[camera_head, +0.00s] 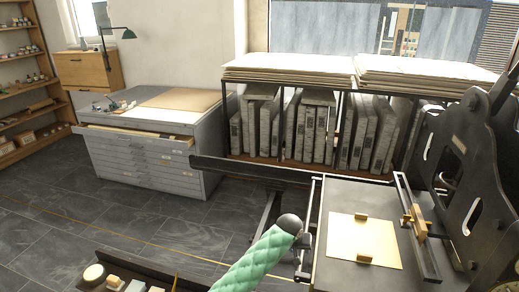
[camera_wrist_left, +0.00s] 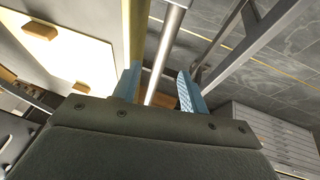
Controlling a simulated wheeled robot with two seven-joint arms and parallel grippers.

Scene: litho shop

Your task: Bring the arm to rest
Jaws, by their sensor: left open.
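My left arm comes in from the bottom of the head view in a green quilted sleeve. My left gripper (camera_head: 304,258) is at the left edge of the press bed, small and partly hidden by the arm. In the left wrist view the two blue fingers of the gripper (camera_wrist_left: 158,88) stand apart. A shiny metal rod (camera_wrist_left: 170,40) shows in the gap between them; I cannot tell whether it lies between the fingers or beyond them. Nothing is clearly gripped. My right gripper is not in view.
The press bed (camera_head: 340,190) carries a cream sheet (camera_head: 380,232) with small wooden blocks. The dark press frame (camera_head: 470,170) rises at the right. A grey drawer cabinet (camera_head: 150,165) and a rack of slabs (camera_head: 330,130) stand behind.

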